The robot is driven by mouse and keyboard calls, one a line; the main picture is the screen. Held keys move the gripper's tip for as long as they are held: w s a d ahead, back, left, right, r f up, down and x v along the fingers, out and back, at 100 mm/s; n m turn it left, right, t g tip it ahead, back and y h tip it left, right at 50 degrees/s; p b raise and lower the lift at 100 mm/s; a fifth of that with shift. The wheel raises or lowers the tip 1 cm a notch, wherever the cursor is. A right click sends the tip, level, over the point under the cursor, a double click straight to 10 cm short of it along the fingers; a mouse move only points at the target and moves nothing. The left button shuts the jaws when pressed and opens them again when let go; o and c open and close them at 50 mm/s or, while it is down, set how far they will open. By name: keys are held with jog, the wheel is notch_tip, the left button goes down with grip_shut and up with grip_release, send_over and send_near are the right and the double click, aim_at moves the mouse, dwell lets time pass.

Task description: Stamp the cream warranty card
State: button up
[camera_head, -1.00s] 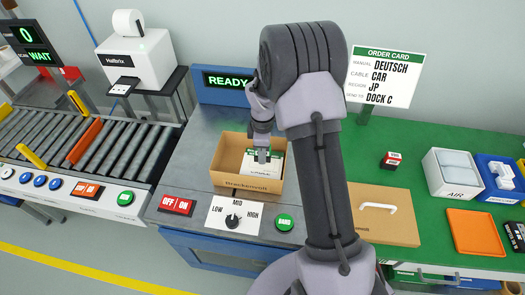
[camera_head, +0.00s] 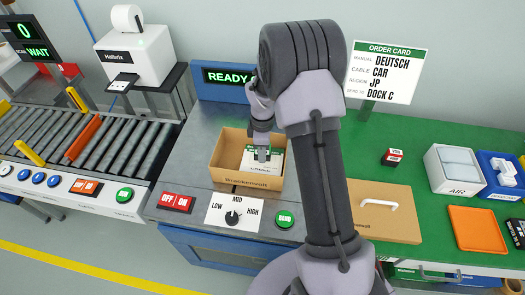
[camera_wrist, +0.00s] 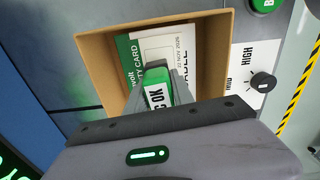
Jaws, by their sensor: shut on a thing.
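The open cardboard box (camera_head: 235,184) stands on the grey worktop and also shows in the wrist view (camera_wrist: 100,62). Inside lies the cream warranty card (camera_wrist: 152,45), with a green band and partly readable "TY CARD". Print reading "22 NOV 2026" and "ABLE" shows beside it; I cannot tell whether it is on the same sheet. My gripper (camera_head: 263,153) reaches down into the box. In the wrist view my gripper (camera_wrist: 157,90) is shut on a green stamp (camera_wrist: 154,73) labelled partly "C OK". The stamp is over the card; its underside is hidden, so contact cannot be told.
A LOW/MID/HIGH dial (camera_head: 232,217), an OFF/ON switch (camera_head: 176,202) and a green button (camera_head: 285,219) sit in front of the box. The READY screen (camera_head: 226,77) stands behind.

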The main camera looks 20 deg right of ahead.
jog(key=shift+f, duration=0.45)
dwell(1.1)
notch_tip(320, 180, up, 7)
jog(key=p, duration=0.5)
jog(key=shift+r+p, duration=0.15)
jog(key=shift+p, duration=0.2)
dwell(0.5)
